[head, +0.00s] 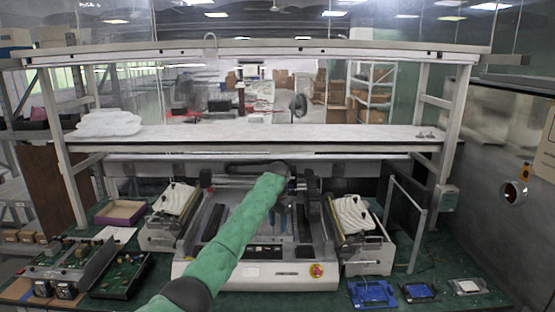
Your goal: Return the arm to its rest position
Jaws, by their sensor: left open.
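My left arm (236,237), in a green sleeve, comes in from the bottom and reaches up over the white bench machine (250,275). Its wrist is above the middle of the machine. My left gripper (284,216) hangs below the wrist, small and partly hidden behind the sleeve. It is open, and I see nothing held in it. My right gripper and arm are not in view.
White bag-like pieces lie on racks left (174,198) and right (353,214) of the machine. Circuit boards (68,262) fill the left bench; a blue tray (372,294) lies right. A shelf (270,139) crosses above. A red-yellow button (316,271) sits on the machine's front.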

